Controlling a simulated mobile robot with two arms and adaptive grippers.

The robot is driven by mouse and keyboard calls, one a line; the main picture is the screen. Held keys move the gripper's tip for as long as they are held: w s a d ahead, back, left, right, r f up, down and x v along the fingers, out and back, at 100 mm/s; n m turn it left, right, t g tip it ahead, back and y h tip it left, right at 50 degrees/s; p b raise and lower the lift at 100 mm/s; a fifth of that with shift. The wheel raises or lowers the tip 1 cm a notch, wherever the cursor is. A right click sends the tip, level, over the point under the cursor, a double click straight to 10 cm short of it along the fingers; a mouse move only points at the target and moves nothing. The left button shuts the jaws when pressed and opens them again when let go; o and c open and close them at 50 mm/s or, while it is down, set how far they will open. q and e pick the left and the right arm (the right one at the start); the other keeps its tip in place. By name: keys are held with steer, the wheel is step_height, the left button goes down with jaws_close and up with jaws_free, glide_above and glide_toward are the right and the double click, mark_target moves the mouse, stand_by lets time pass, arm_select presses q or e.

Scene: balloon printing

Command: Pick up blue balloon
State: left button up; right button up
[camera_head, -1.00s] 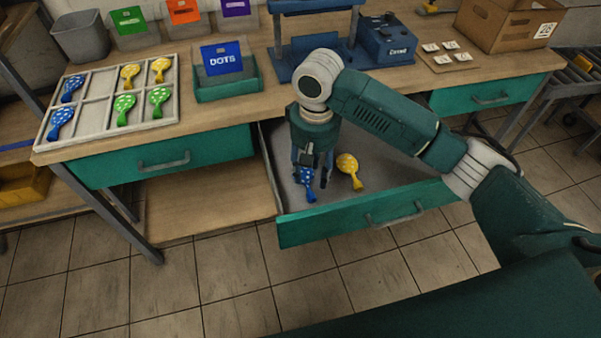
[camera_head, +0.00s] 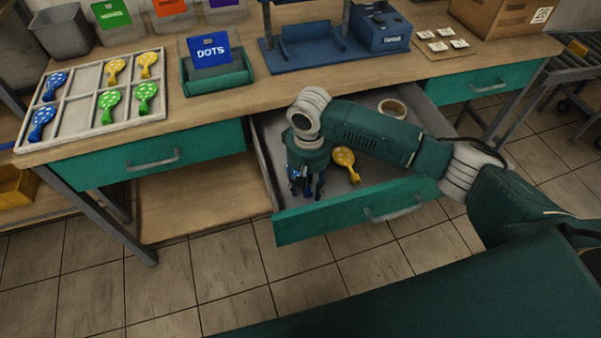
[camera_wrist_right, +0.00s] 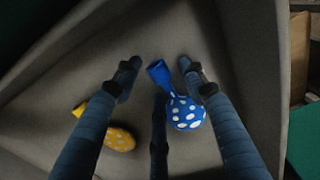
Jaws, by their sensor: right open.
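The blue balloon with white dots (camera_wrist_right: 186,112) lies on the floor of the open drawer. In the right wrist view its neck lies between my finger ends and its round body reaches toward the right finger. My right gripper (camera_wrist_right: 159,78) is open around it, pointing down into the drawer. In the head view my right gripper (camera_head: 306,188) is low inside the drawer (camera_head: 355,208) near its front left, and it hides most of the blue balloon. My left gripper is not in view.
A yellow dotted balloon (camera_head: 344,160) lies in the drawer, right of the gripper; it also shows in the wrist view (camera_wrist_right: 118,138). A round roll (camera_head: 393,108) is at the drawer's back. On the table, a divided tray (camera_head: 76,115) holds several dotted balloons.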

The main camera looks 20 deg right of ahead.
steer(key=shift+f, duration=0.35)
steer(key=c, duration=0.8)
steer(key=shift+r, duration=0.1)
